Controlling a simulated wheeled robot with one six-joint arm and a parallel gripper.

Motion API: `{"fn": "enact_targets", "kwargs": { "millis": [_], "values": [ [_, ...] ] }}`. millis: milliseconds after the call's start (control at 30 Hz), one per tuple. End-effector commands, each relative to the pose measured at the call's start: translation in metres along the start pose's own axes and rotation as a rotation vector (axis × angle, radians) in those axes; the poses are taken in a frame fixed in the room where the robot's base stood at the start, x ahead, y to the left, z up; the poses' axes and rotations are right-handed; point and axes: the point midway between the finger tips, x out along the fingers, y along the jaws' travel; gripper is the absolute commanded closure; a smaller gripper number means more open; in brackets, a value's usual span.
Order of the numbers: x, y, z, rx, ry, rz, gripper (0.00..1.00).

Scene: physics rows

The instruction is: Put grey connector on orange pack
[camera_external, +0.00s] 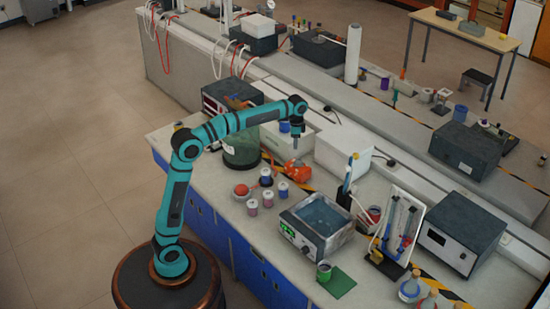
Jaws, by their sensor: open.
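An orange object (298,172), likely the orange pack, lies on the near bench, with a striped yellow-black line behind it. My gripper (295,146) points down above the bench, a little above and beyond the orange object in the picture. Its fingers are very small here; it looks open, and I see nothing held in it. I cannot pick out the grey connector for certain; it may be hidden or too small to tell.
Several small cups (283,190) and a red ball in a dish (242,192) stand left of the orange object. A green vessel (242,150) is beneath my forearm. A white box (343,158) and a water bath (320,222) are to the right.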

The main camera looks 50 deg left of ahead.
Motion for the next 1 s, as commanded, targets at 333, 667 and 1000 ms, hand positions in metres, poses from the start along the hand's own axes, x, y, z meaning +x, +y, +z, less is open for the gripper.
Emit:
{"fn": "enact_targets", "kwargs": {
  "millis": [333, 667, 1000],
  "values": [
    [-0.023, 0.008, 0.031, -0.061, 0.1, -0.066, 0.56],
    [-0.063, 0.032, 0.102, -0.204, 0.345, -0.211, 0.56],
    [-0.093, 0.065, 0.177, -0.343, 0.613, -0.34, 0.56]
  ]
}}
